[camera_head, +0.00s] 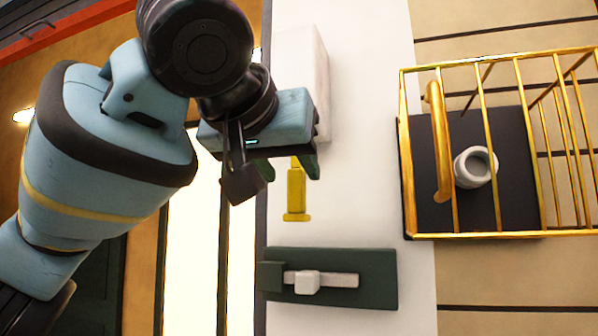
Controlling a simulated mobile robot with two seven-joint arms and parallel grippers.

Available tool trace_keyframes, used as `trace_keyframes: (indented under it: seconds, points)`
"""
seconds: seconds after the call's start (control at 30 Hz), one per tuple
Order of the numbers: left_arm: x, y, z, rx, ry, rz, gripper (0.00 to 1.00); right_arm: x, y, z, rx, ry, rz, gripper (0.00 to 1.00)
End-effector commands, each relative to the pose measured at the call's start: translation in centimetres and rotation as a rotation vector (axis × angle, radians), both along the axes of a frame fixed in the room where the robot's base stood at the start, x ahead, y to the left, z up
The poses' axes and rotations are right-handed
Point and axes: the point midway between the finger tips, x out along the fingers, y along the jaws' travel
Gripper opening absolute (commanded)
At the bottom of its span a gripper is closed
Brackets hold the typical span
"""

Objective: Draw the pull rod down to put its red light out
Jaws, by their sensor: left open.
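The pull rod (296,193) is yellow and hangs upright on the white wall panel, with a wider foot at its lower end. Its upper part is hidden behind my left gripper (290,170). The gripper is open, with its dark green fingertips pointing down, one on each side of the rod's upper visible part. I cannot tell whether they touch it or how far in front of it they are. No red light shows in this view. My right gripper is out of view.
A white box (307,70) sits on the panel above, partly behind my gripper. Below the rod is a dark green plate (375,280) with a white slider (307,282). At right, a gold barred cage (489,140) holds a grey-white ring-shaped piece (475,167). Bare panel lies between rod and cage.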

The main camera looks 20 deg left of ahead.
Motion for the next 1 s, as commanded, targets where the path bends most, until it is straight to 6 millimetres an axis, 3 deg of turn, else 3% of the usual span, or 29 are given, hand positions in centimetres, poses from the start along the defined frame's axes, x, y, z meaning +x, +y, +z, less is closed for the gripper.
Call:
trace_keyframes:
  seconds: [0.33, 0.8, 1.0]
  points:
    - [0.0, 0.1, 0.4, -0.005, -0.007, 0.007, 0.45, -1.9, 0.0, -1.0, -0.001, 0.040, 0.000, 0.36]
    - [5.7, 0.0, -1.3, -0.004, -0.007, 0.008, 0.45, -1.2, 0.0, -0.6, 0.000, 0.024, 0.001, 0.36]
    - [6.8, -0.1, -1.7, -0.004, -0.009, 0.005, 0.45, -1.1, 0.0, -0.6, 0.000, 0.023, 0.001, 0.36]
